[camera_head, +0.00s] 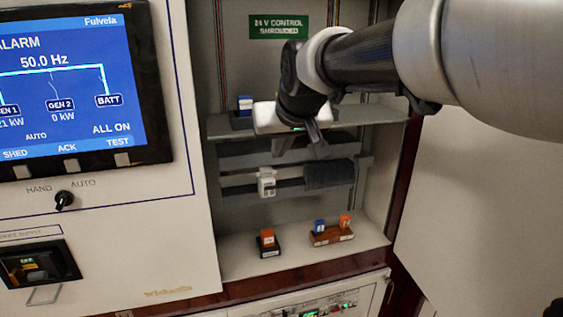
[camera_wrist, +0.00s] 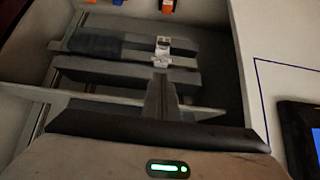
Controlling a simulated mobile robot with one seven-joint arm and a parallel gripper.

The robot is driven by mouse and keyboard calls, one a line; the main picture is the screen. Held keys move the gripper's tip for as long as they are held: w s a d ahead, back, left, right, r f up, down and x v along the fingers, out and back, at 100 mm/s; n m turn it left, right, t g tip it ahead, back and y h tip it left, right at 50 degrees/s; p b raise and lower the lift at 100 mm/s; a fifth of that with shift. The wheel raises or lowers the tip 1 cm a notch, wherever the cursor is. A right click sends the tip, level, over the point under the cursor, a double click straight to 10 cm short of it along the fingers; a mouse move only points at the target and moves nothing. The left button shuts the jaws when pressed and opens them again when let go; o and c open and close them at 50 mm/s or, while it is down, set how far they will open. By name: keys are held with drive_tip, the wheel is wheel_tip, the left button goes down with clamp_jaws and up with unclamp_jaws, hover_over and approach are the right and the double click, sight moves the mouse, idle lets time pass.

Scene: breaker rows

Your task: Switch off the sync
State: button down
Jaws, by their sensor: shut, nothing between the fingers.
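A small white breaker-like module (camera_head: 267,182) sits on the rail in the open cabinet. It also shows in the wrist view (camera_wrist: 163,44), just beyond my fingertips. No label reading "sync" is legible, and I cannot tell whether its switch is on or off. My gripper (camera_head: 316,143) is in front of the upper rail, above and right of the module in the head view. In the wrist view my gripper (camera_wrist: 160,82) has its fingers shut together with nothing between them. I cannot tell whether the tips touch the module.
A dark ribbed block (camera_head: 328,174) is right of the module. An orange plug in a black base (camera_head: 267,243) and a brown base (camera_head: 332,236) with blue and orange plugs stand on the lower shelf. The display panel (camera_head: 65,85) is left.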

drive_tip(key=shift+w+a+r, duration=0.1)
drive_tip(key=shift+w+a, duration=0.1)
drive_tip(key=shift+w, duration=0.25)
drive_tip(key=shift+w+a, duration=0.2)
drive_tip(key=shift+w, duration=0.25)
drive_tip(key=shift+s, duration=0.1)
drive_tip(key=p, duration=0.1)
hover_over(270, 187)
drive_tip(key=w, duration=0.1)
wheel_tip(270, 187, down, 7)
drive_tip(key=f, duration=0.1)
drive_tip(key=s+f, duration=0.1)
drive_tip(key=f, duration=0.1)
drive_tip(key=shift+s+d, duration=0.1)
drive_tip(key=shift+s, duration=0.15)
drive_tip(key=shift+s+f, duration=0.15)
drive_tip(key=shift+f, duration=0.15)
drive_tip(key=shift+f, duration=0.1)
